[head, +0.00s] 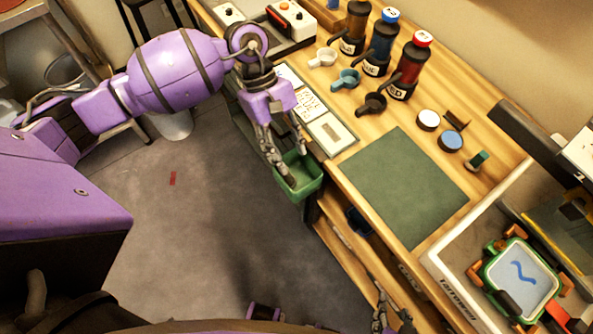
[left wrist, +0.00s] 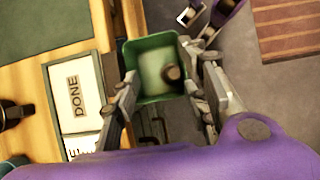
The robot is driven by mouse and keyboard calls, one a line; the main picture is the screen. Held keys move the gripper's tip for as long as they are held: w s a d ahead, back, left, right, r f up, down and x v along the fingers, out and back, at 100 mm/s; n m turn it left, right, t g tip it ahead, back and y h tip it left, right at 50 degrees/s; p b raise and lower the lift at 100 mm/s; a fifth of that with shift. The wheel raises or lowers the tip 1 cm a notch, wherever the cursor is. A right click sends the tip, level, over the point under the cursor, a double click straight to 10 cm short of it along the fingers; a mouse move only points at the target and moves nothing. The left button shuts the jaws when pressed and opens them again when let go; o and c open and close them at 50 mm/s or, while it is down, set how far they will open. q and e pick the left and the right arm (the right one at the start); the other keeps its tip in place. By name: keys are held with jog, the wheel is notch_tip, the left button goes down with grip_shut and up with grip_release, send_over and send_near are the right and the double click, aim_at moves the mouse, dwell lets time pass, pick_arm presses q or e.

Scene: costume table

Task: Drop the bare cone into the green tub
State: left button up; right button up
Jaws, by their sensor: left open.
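The green tub (head: 312,189) hangs at the table's near edge. My left gripper (head: 285,160) is over it, with its fingers apart and pointing down into it. In the left wrist view the tub (left wrist: 134,52) lies between the open fingers (left wrist: 160,100). A small brown, roundish thing (left wrist: 173,74) shows inside the tub against its pale floor, near the right finger; I cannot tell for sure that it is the bare cone. Nothing is visibly held in the left gripper. My right gripper (head: 394,320) is low at the bottom edge, partly cut off.
A green mat (head: 405,185) lies on the wooden table. Several labelled bottles, including a red-capped one (head: 410,66), and small cups stand behind it. A DONE card (left wrist: 74,95) is beside the tub. A pale tray (head: 455,262) with a framed item (head: 520,272) is at right.

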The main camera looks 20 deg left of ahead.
pick_arm(q)
jog(key=v, duration=1.1)
jog(key=shift+w+r, duration=0.15)
jog(key=shift+r, duration=0.05)
